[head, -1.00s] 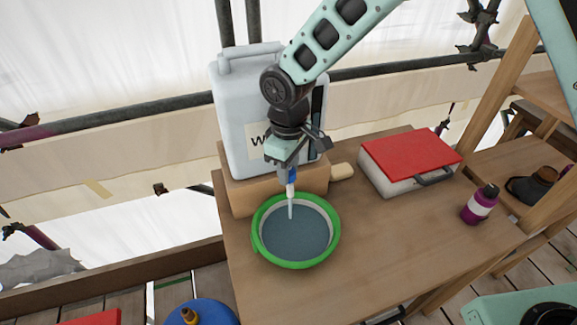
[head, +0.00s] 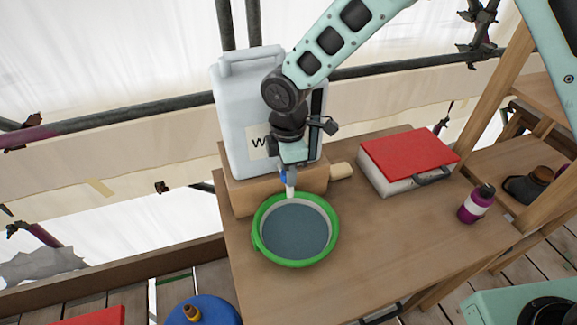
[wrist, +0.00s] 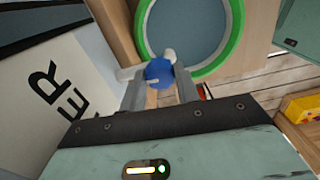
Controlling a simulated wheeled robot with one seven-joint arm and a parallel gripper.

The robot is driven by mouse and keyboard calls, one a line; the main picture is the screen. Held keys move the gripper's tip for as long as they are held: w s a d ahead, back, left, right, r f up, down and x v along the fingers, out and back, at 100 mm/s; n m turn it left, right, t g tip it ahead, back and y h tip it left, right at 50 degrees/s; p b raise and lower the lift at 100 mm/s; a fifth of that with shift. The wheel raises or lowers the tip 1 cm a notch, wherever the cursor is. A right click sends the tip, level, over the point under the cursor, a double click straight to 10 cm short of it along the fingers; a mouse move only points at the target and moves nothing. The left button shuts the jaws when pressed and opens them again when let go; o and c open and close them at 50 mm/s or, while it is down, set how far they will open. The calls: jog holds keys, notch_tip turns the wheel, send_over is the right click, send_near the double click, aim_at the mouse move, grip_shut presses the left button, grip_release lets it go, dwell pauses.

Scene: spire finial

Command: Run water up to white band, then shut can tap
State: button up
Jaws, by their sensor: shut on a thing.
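The white water can (head: 236,120) stands on a wooden block at the back of the table. Its tap (head: 290,185) has a white spout above the back rim of the green basin (head: 262,250). The tap's blue handle (wrist: 160,73) sits between the fingers of my gripper (wrist: 161,84), which is shut on it; my gripper also shows in the head view (head: 287,172). Grey-blue water (head: 295,232) fills the basin's middle, with a pale band showing around it below the green rim. No stream shows below the spout.
A white box with a red lid (head: 408,155) stands right of the can. A purple bottle (head: 476,204) is near the table's right side. A blue round object (head: 205,312) is below the front left. The table right of the basin is clear.

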jog(key=shift+a+n, duration=0.1)
jog(key=shift+n, duration=0.2)
jog(key=o, duration=1)
jog(key=shift+c, duration=0.2)
jog(key=shift+r, duration=0.15)
notch_tip(320, 180, up, 17)
jog(key=b, duration=0.3)
jog(key=shift+r, duration=0.1)
jog(key=s+d+f+m, duration=0.2)
jog(key=s+d+m, duration=0.2)
jog(key=s, duration=0.4)
jog(key=s+d+f+m, duration=0.2)
jog(key=s+m, duration=0.3)
jog(key=s, duration=0.3)
jog(key=s+d+f+m, duration=0.2)
jog(key=s+d+m, duration=0.2)
jog(key=s, duration=0.4)
jog(key=shift+d+f+y+b, duration=0.3)
jog(key=shift+d+b, duration=0.15)
jog(key=shift+d, duration=0.4)
